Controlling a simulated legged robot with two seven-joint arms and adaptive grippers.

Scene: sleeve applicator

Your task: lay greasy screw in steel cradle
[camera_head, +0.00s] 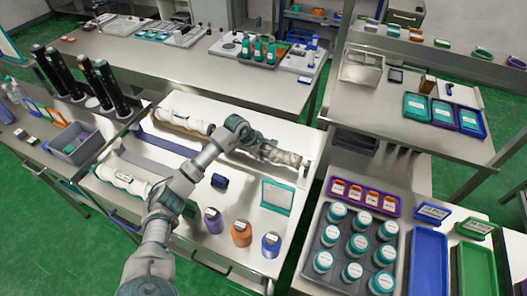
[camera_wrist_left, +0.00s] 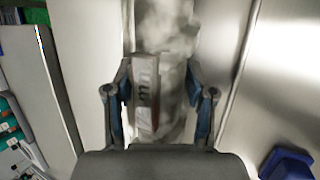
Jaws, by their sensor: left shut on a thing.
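My left gripper (camera_head: 262,148) reaches over the back right of the steel bench and is shut on the greasy screw (camera_head: 284,157), a long, mottled grey-white piece. In the left wrist view the two fingers of the left gripper (camera_wrist_left: 160,108) stand on either side of the screw (camera_wrist_left: 172,45), and a pale printed label (camera_wrist_left: 146,95) shows between them. The screw lies about level, with a raised metal edge near its right end. I cannot tell whether it touches the surface below. The steel cradle cannot be told apart with certainty. My right gripper is not in view.
Two other pale wrapped pieces lie on the bench, one at the back (camera_head: 186,121) and one at the left (camera_head: 124,180). Purple, orange and blue jars (camera_head: 241,232) stand at the front. A grey tray of teal-lidded jars (camera_head: 312,262) is at the right.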

